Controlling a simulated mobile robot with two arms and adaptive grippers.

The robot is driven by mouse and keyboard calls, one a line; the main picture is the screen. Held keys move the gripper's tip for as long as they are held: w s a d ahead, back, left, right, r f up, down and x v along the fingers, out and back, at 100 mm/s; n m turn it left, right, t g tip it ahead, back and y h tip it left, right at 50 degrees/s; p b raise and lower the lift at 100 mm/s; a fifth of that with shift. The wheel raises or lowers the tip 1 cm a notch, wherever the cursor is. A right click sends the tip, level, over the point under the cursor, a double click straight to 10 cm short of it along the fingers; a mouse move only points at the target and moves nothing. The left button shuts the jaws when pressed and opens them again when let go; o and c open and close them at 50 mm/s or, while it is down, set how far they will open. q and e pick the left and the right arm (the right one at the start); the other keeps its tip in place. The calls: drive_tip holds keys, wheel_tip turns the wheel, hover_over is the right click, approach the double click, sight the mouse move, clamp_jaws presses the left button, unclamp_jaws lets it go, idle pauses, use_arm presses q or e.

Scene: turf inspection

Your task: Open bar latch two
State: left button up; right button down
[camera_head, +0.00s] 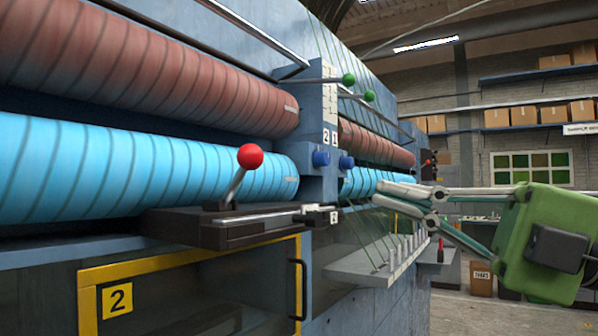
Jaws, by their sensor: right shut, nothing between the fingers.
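A lever with a red ball knob (250,156) stands tilted on a dark flat latch base (190,226), under the blue striped roller. A dark bar (318,217) with a small label reaches from the base to the right. Below it is a yellow-framed door with a "2" plate (117,299) and a black handle (297,290). My right gripper (382,194) comes in from the right, with its green body and light fingers. It is shut and empty, to the right of the bar and apart from the lever. My left gripper is out of view.
Brown rollers (150,75) and blue rollers (150,170) run along the blue machine. A post carries labels "2" and "1", blue knobs (321,158) and green-knobbed levers (349,80). Thin green strands run down to a grey shelf (365,268) with upright pegs, below my right gripper.

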drive_tip(key=p, duration=0.6)
approach(258, 147)
drive_tip(key=w+a, duration=0.2)
drive_tip(key=a, duration=0.2)
drive_tip(key=shift+x, duration=1)
drive_tip(key=shift+w+d+r, duration=0.1)
drive_tip(key=shift+d, duration=0.05)
drive_tip(key=shift+g+h, duration=0.3)
drive_tip(key=shift+h, duration=0.4)
drive_tip(key=shift+w+a+r+p, duration=0.4)
drive_tip(key=shift+a+r+p, duration=0.2)
drive_tip(key=shift+p, duration=0.2)
drive_tip(key=shift+w+a+r+p, duration=0.35)
drive_tip(key=shift+a+r+p, duration=0.15)
drive_tip(key=shift+r+p, duration=0.3)
drive_tip(key=shift+w+a+r+p, duration=0.4)
drive_tip(key=shift+a+r+p, duration=0.15)
drive_tip(key=shift+p, duration=0.25)
drive_tip(key=shift+w+d, duration=0.1)
